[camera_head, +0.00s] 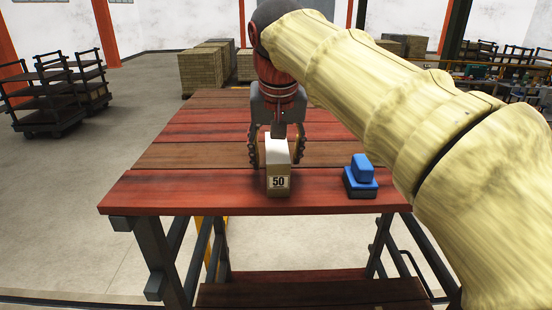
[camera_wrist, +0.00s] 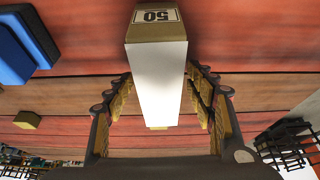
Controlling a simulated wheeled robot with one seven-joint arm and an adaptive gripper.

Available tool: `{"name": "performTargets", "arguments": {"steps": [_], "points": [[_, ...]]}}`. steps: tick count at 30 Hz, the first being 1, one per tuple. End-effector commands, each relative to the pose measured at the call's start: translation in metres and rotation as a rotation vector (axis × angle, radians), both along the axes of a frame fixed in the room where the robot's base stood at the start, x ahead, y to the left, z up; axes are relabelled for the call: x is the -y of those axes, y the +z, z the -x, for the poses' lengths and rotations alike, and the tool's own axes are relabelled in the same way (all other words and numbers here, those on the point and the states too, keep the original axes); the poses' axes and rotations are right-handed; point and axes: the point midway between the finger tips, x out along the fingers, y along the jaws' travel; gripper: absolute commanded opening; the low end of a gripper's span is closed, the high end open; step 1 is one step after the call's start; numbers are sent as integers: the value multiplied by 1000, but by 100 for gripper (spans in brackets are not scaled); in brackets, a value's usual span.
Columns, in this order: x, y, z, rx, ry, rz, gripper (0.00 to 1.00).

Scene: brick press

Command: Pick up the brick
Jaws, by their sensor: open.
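The brick (camera_head: 277,172) stands on the red-brown plank table (camera_head: 190,188), a pale block with a "50" label on its near face. In the wrist view the brick (camera_wrist: 158,75) lies between the two fingers, its white top toward me and its label at the upper edge. My gripper (camera_head: 277,160) points down over the brick with one finger on each side. In the wrist view, gaps show between the brick and the fingers of my gripper (camera_wrist: 160,85), so it is open around the brick. The brick's far end is partly hidden.
A blue object on a dark base (camera_head: 361,178) stands on the table right of the brick; it also shows in the wrist view (camera_wrist: 20,48). Table planks left of the brick are clear. Dark carts (camera_head: 55,95) and stacked pallets (camera_head: 205,70) stand on the floor beyond.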

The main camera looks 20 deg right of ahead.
Motion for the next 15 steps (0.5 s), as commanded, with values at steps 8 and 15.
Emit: {"name": "performTargets", "arguments": {"steps": [8, 15], "points": [[1, -14, -6, 2, 0, 0, 55], [1, -14, -5, 2, 0, 0, 49]]}}
